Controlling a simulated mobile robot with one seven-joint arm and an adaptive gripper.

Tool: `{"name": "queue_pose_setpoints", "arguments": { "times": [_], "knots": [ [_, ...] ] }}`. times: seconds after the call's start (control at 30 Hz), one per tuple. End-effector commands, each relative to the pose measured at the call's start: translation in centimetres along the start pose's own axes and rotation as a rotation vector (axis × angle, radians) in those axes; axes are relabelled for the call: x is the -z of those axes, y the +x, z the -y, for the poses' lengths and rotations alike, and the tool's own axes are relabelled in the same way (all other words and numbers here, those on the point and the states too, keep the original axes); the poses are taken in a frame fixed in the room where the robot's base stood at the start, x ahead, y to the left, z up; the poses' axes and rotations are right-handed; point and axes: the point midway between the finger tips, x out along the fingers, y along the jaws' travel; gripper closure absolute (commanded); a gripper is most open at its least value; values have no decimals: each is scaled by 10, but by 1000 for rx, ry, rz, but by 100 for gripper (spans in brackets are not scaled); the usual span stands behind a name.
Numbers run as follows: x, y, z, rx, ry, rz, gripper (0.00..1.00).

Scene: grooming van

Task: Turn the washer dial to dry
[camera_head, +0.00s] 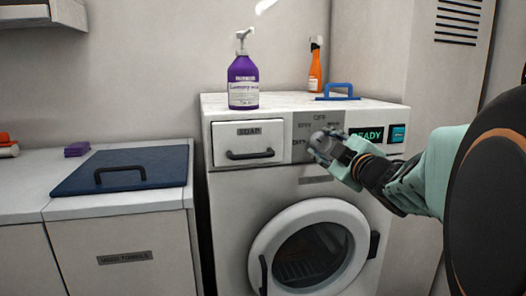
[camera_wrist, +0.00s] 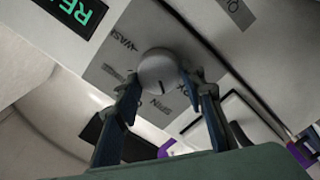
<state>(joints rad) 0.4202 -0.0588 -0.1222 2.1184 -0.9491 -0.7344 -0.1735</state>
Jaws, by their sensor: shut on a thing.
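The washer dial (camera_wrist: 158,68) is a round, pale grey knob on a grey panel with printed labels around it. A short dark mark shows on its face; I cannot tell which label it points at. The label DRY (camera_head: 298,142) is at the panel's left and OFF (camera_head: 319,117) at its top. The washer (camera_head: 235,190) is white, with a SOAP drawer (camera_head: 248,143) left of the dial. My gripper (camera_head: 326,147) reaches in from the right and is shut on the dial, with one finger on each side in the wrist view (camera_wrist: 166,84). It partly hides the dial in the head view.
A green READY display (camera_head: 366,134) is right of the dial. The round door (camera_head: 258,240) below is closed. A purple pump bottle (camera_head: 243,82), an orange spray bottle (camera_head: 315,72) and a blue handle (camera_head: 338,89) are on top. A counter with a blue lid (camera_head: 120,167) stands left.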

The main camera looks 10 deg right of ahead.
Motion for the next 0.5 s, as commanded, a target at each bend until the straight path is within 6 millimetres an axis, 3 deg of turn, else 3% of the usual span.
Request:
{"name": "queue_pose_setpoints", "arguments": {
  "times": [0.5],
  "knots": [
    [1,0,1,-2,-441,-2,87]
  ]
}}
